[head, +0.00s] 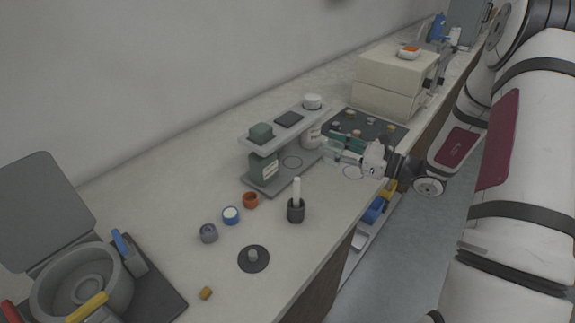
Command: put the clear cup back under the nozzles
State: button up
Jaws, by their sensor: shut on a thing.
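My gripper (340,152) reaches in from the right over the bench, close to the right end of a grey two-level stand (277,180). It is shut on a pale see-through thing that looks like the clear cup (331,147); its outline is faint and small. The stand's base carries a green container (262,167) and a white container (311,135), with a thin ring mark (292,162) between them. The nozzles cannot be made out clearly under the upper shelf. A bluish ring mark (353,172) lies on the bench below my gripper.
A dark mat (389,146) with small pieces lies behind my gripper, before a cream box (386,88). A dark holder (296,211) with a white stick stands in front of the stand.

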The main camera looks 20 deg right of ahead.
jog(key=d+n+g+y+b, duration=0.2)
jog(key=d+g, duration=0.1)
jog(key=d, duration=0.4)
jog(key=shift+n, duration=0.3)
jog(key=x, duration=1.1)
jog(key=s+x, duration=0.1)
jog(key=x, duration=0.4)
jog(key=shift+w+a+f, duration=0.1)
jog(key=shift+a+f, duration=0.05)
jog(key=shift+a, duration=0.55)
jog(key=shift+w+a+f, duration=0.1)
jog(key=shift+a+f, duration=0.05)
jog(key=shift+f, duration=0.75)
jog(key=shift+w+a+f, duration=0.1)
jog(key=shift+f, duration=0.75)
jog(key=shift+f, duration=0.1)
jog(key=shift+f, duration=0.1)
jog(key=o, duration=1.1)
